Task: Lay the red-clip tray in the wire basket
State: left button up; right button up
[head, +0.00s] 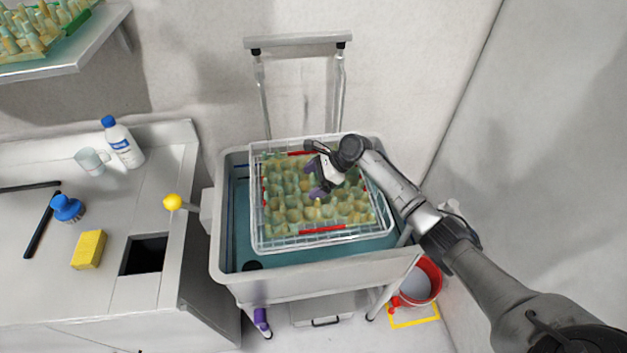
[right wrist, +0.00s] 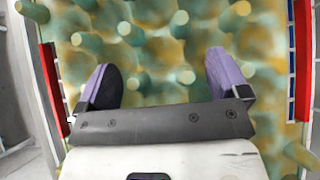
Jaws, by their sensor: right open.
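The red-clip tray (head: 293,215) is a green-yellow egg tray with red clips on its edges. It lies inside the white wire basket (head: 256,222), which stands in a grey cart with a blue-green floor. My right gripper (head: 318,193) is over the upper right part of the tray, open and empty. In the right wrist view its two purple fingertips (right wrist: 166,80) are spread over the tray's pegs and cups, and red clips show at both sides. I cannot tell whether the fingers touch the tray. My left gripper is not in view.
The cart (head: 300,290) has a tall handle at the back. At left a counter holds a bottle (head: 122,143), a mug (head: 91,161), a blue brush (head: 67,208) and a yellow sponge (head: 89,249). A shelf (head: 80,55) with more trays is at upper left. A red bucket (head: 432,272) stands at right.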

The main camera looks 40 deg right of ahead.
jog(key=shift+s+d+r, duration=0.1)
jog(key=shift+d+r, duration=0.1)
jog(key=shift+r, duration=0.15)
jog(key=p+v, duration=0.1)
jog(key=v, duration=1)
jog(key=shift+r+p, duration=0.2)
jog(key=shift+p, duration=0.1)
jog(key=shift+d, duration=0.1)
jog(key=shift+c, duration=0.2)
dwell(0.6)
